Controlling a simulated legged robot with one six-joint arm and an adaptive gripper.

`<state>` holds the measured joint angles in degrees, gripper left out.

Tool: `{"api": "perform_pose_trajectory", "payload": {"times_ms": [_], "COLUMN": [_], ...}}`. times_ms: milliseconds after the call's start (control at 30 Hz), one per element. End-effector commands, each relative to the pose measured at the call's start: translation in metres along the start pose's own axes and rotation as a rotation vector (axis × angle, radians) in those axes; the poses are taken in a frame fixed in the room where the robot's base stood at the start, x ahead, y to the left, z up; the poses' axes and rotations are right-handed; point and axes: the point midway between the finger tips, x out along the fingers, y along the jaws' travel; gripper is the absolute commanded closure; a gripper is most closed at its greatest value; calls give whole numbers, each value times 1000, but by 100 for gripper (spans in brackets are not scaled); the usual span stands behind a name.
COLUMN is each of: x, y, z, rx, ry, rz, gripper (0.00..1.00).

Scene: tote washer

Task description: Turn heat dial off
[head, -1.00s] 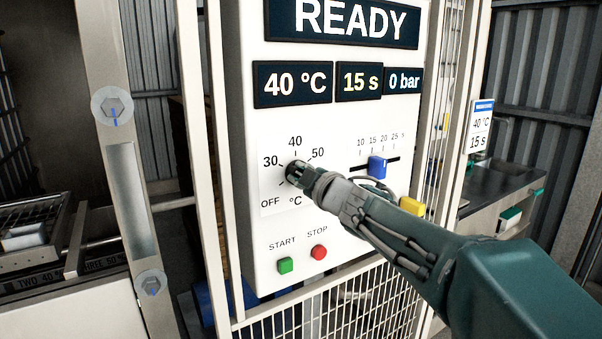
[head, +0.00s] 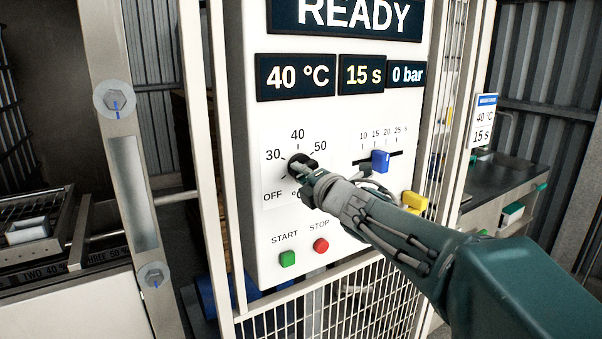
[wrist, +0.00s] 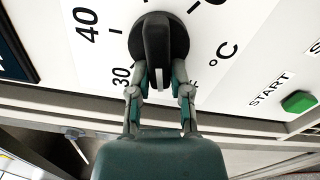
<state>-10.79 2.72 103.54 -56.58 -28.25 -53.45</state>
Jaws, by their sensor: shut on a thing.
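The heat dial (head: 302,160) is a black round knob with a raised grip bar, on a white panel marked OFF, 30, 40 and 50 °C. In the wrist view the dial (wrist: 158,38) fills the top middle, its bar running nearly up and down the picture. My gripper (wrist: 166,76) is shut on the lower end of that bar, one finger on each side. In the head view my gripper (head: 305,178) comes from the lower right and covers part of the dial's lower side. The fingers partly hide the OFF mark in the wrist view. The temperature display (head: 296,77) reads 40 °C.
A green START button (head: 287,259) and a red STOP button (head: 321,245) sit below the dial. A blue slider (head: 380,161) and a yellow handle (head: 415,202) are to the right, close to my arm. White fence posts (head: 205,150) flank the panel.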

Motion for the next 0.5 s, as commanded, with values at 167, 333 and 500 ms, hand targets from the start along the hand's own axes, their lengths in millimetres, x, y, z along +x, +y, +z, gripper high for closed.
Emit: {"api": "perform_pose_trajectory", "payload": {"times_ms": [167, 333, 500], "x": [1, 1, 1], "y": [-8, -10, -11], "z": [-3, -2, -2], "rx": [-113, -188, -231], "ry": [7, 7, 8], "rz": [-10, -10, -11], "gripper": [100, 100, 100]}}
